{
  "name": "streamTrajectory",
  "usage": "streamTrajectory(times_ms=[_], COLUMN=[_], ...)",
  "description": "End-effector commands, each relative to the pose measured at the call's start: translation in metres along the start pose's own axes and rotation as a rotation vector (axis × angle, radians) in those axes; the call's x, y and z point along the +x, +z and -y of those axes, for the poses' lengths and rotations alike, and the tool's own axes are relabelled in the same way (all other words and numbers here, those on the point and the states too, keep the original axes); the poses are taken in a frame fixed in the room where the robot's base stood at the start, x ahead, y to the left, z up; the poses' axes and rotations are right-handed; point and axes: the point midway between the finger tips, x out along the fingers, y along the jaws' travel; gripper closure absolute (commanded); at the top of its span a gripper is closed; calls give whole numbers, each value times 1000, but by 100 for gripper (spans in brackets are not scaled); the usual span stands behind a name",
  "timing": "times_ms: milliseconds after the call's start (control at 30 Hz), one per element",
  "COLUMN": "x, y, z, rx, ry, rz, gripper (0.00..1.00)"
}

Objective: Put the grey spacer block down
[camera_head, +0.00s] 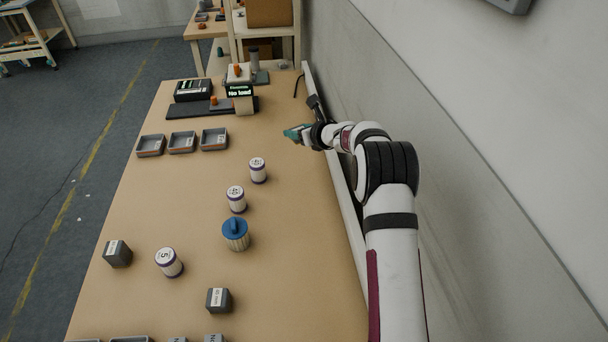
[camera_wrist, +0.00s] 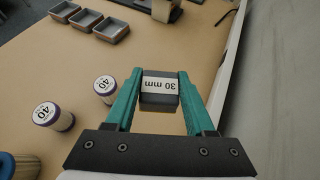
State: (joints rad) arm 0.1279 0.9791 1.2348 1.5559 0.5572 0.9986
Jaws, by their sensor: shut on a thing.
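In the head view my gripper (camera_head: 294,133) is over the right side of the table, near the wall. The block cannot be made out there, and the gap between its underside and the table is unclear. Two other dark grey blocks with white labels, one at left (camera_head: 117,254) and one nearer the front (camera_head: 218,300), stand on the table.
White labelled rolls (camera_head: 258,170) (camera_head: 236,199) (camera_head: 168,262) and a blue-topped ribbed container (camera_head: 236,234) stand on the table (camera_head: 300,240). Three grey trays (camera_head: 182,142) lie further back. A display reading "No load" (camera_head: 240,92) is behind them. The right front table area is clear.

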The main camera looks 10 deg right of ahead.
Motion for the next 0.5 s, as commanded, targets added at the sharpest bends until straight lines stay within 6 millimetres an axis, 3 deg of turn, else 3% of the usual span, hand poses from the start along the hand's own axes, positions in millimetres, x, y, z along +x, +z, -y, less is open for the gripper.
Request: streamTrajectory(times_ms=[100, 500], x=[1, 34], y=[2, -58], z=[21, 18], rx=[15, 16], ry=[-35, -29], rz=[8, 3], gripper=[100, 100])
